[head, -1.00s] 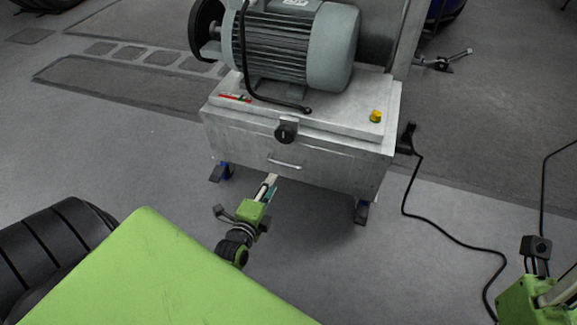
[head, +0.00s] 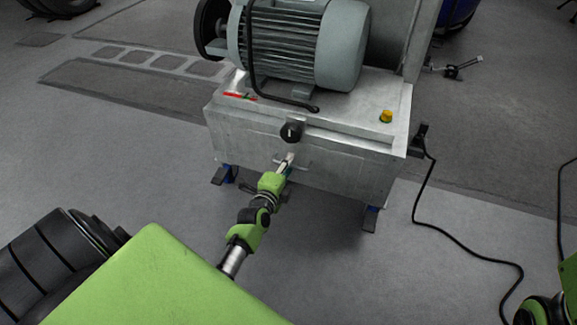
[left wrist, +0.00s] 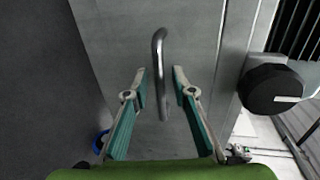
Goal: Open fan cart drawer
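The fan cart (head: 340,165) is a grey metal box on wheels with a large motor on top. Its drawer front (left wrist: 185,45) is flush with the cart. The drawer handle (left wrist: 158,70) is a bent metal bar; in the left wrist view it stands between and just beyond the fingertips of my left gripper (left wrist: 160,88). The left gripper is open, one finger on each side of the bar, with gaps visible. In the head view the left gripper (head: 287,163) covers most of the handle. My right gripper does not show; only part of the right arm is at the lower right edge.
A black knob (head: 291,132) sticks out above the handle and shows close on the right in the left wrist view (left wrist: 272,90). The motor (head: 300,45) stands on top. A black cable (head: 470,250) lies on the floor at the right. The floor before the cart is clear.

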